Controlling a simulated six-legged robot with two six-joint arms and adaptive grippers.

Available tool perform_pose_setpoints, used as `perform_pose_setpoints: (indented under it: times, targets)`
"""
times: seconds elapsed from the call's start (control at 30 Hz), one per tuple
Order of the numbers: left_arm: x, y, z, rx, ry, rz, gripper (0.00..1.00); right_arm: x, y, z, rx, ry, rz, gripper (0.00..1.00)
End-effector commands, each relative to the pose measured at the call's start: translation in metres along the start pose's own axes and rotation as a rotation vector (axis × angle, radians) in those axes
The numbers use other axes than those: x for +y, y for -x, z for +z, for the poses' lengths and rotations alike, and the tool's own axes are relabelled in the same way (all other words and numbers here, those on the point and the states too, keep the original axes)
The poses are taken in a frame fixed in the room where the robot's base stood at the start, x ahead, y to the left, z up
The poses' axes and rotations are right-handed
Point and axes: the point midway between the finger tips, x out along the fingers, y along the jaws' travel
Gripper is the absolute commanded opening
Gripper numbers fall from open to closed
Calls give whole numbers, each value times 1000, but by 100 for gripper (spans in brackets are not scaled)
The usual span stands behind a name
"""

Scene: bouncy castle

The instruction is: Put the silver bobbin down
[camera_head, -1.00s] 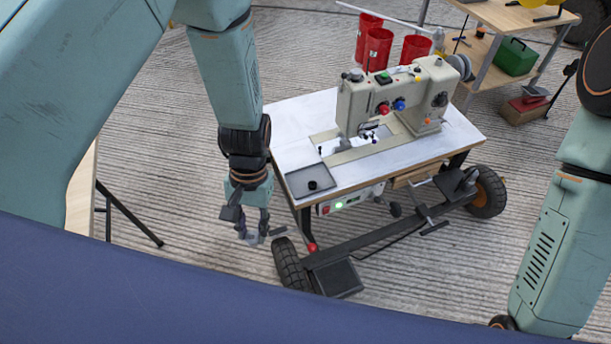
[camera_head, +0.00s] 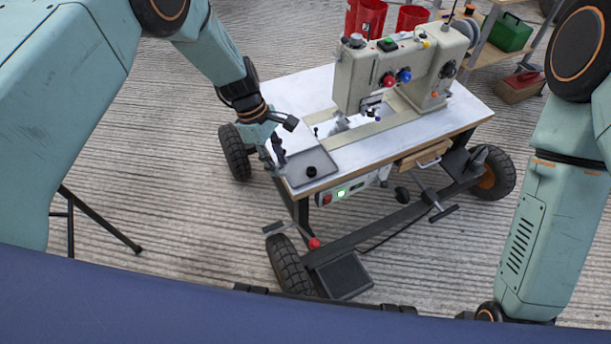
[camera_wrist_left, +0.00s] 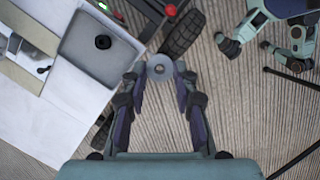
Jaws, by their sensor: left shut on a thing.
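The silver bobbin (camera_wrist_left: 160,68) is a small pale disc with a hole, held between the fingertips of my left gripper (camera_wrist_left: 160,77) in the left wrist view. In the head view my left gripper (camera_head: 272,158) is at the left edge of the grey tray (camera_head: 296,178) on the sewing table's near left corner. The bobbin is too small to make out there. A small black round piece (camera_head: 311,171) sits in the tray; it also shows in the left wrist view (camera_wrist_left: 102,42). My right gripper is not in view.
The cream sewing machine (camera_head: 435,75) stands on the white wheeled table (camera_head: 300,95), behind and right of the tray. Red bins (camera_head: 368,17) and a shelf with a green box (camera_head: 508,33) stand farther back. The tray is bare around the black piece.

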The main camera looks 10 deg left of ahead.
Motion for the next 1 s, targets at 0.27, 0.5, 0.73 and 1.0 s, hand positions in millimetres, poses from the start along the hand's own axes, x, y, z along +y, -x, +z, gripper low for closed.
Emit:
perform_pose_setpoints:
  times: [0.27, 0.5, 0.73, 1.0]
  targets:
    - [59, -26, -25, 2, 409, 133, 11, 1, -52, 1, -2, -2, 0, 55]
    - [88, -29, -37, 3, 630, 201, 11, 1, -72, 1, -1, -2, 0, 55]
    - [94, -35, -41, 2, 689, 215, 11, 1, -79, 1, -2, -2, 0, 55]
    - [93, -80, -55, 3, 687, 214, 11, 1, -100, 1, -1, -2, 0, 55]
